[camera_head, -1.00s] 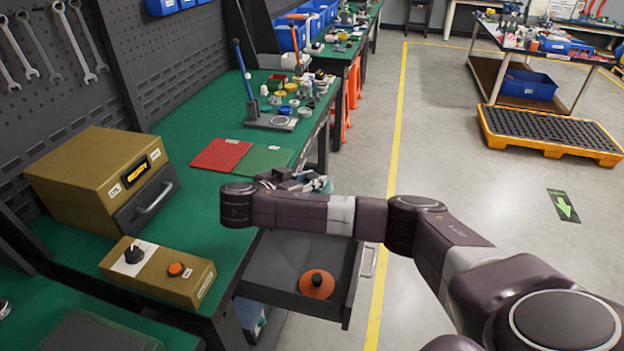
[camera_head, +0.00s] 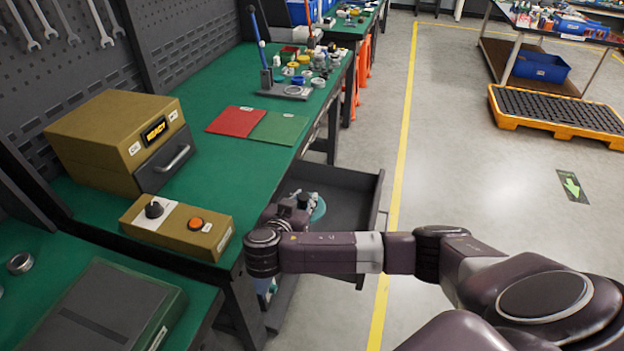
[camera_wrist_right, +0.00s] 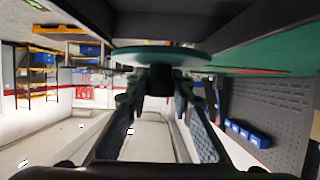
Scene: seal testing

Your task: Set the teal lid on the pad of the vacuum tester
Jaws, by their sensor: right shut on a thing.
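The teal lid (camera_head: 320,209) shows partly behind my right gripper (camera_head: 298,203) in the head view, over the open drawer. In the right wrist view the lid (camera_wrist_right: 160,56) is a flat teal disc, and its black knob (camera_wrist_right: 160,80) is between the fingers of my right gripper (camera_wrist_right: 158,92), which is shut on it. A tan box with a grey front and handle (camera_head: 125,140), lit "READY", stands on the green bench. A tan control box (camera_head: 178,226) with a black knob and orange button is in front. I cannot tell which part is the tester's pad. My left gripper is out of view.
The open drawer (camera_head: 362,190) juts out from the bench. Red (camera_head: 236,121) and green (camera_head: 278,129) mats lie behind it. A dark-topped green block (camera_head: 105,310) and a metal ring (camera_head: 20,263) are at lower left. Small parts crowd the far bench.

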